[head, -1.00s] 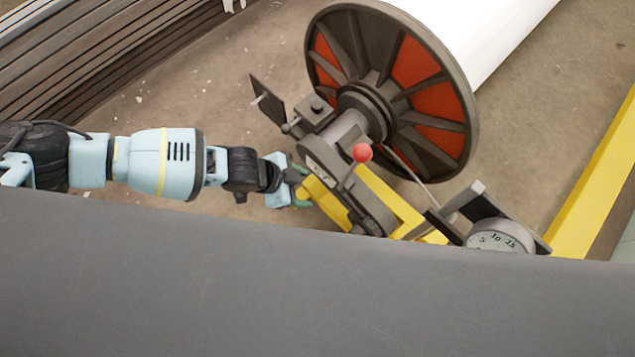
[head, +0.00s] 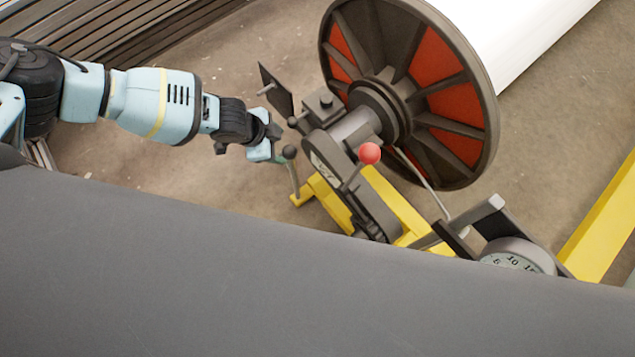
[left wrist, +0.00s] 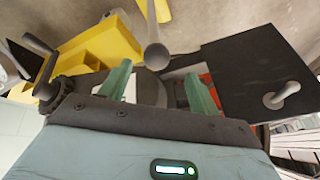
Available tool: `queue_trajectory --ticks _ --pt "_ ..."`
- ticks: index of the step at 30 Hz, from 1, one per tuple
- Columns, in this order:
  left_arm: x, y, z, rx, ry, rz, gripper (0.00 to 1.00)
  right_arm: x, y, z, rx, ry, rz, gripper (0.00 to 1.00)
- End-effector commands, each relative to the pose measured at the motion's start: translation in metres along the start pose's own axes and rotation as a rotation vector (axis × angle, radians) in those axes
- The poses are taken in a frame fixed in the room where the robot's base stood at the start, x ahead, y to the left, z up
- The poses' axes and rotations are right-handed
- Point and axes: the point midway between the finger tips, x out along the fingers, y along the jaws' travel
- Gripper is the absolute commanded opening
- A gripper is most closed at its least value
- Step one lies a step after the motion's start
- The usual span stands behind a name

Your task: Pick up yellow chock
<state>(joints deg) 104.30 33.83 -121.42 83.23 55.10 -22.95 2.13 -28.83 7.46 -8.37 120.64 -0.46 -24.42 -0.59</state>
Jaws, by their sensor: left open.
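No separate yellow chock can be made out for certain. Yellow metal (head: 326,201) shows at the foot of the roll stand in the head view, and a blocky yellow part (left wrist: 105,45) shows at upper left in the left wrist view. My left gripper (head: 279,151) is beside the stand's left end, close to a lever with a dark knob (head: 289,152). In the left wrist view my left gripper (left wrist: 160,88) has its two green fingers apart with nothing held, and a grey ball knob (left wrist: 156,56) is beyond the gap. My right gripper is out of view.
A large roll with a red and dark flange (head: 445,90) rests behind the stand. A red-knobbed lever (head: 369,153) and a dial (head: 517,256) are nearby. A dark plate (head: 276,90) sticks out above my gripper. A grey surface (head: 200,270) covers the foreground.

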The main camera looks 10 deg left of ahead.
Motion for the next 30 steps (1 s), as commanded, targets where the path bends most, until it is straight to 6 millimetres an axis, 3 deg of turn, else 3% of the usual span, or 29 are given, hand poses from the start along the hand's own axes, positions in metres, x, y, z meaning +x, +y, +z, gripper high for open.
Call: queue_trajectory --ticks 4,12,22,30 --pt "0.008 0.002 -0.001 0.002 0.001 0.001 0.62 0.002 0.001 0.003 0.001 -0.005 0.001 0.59" --pt "0.045 0.006 0.000 0.003 0.000 0.000 0.62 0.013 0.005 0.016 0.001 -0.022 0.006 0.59" --pt "0.051 0.005 -0.001 0.001 0.001 -0.002 0.62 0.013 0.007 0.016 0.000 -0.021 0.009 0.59" --pt "0.051 0.005 -0.001 0.001 0.001 -0.002 0.29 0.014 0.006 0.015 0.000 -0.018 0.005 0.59"
